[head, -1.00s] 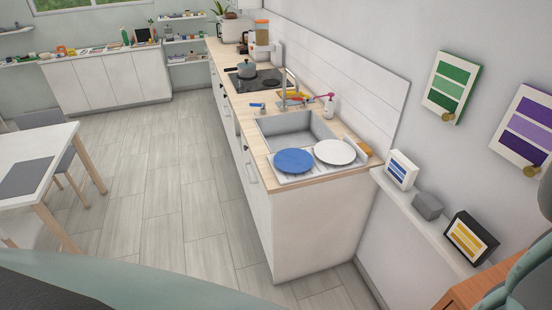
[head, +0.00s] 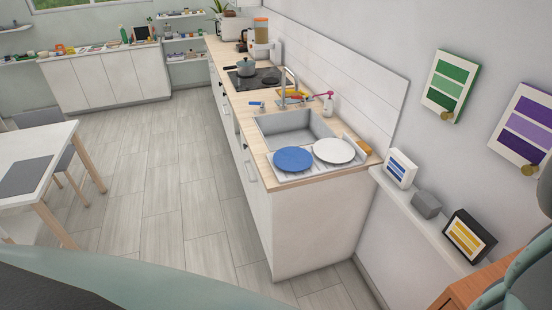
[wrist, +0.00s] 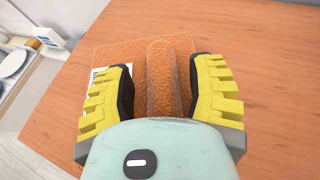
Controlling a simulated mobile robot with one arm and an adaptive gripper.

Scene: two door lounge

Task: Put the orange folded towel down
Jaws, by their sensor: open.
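The orange folded towel (wrist: 165,80) lies on a reddish-brown wooden top (wrist: 265,75) in the wrist view. Its near part is hidden by my gripper's body. My gripper (wrist: 163,66) is open, with one yellow and black finger on each side of the towel's thick fold. The left finger overlaps the flatter part of the towel; I cannot tell whether it touches. A narrow gap shows at the right finger. In the head view the towel and gripper are not visible; only a corner of the wooden top (head: 462,293) shows at lower right.
A wall shelf (head: 415,216) beside the wooden top holds small framed items and a grey block (head: 427,204). The counter (head: 262,160) carries a sink (head: 293,130), a blue plate (head: 293,159) and a white plate (head: 334,150). The wooden top is bare right of the towel.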

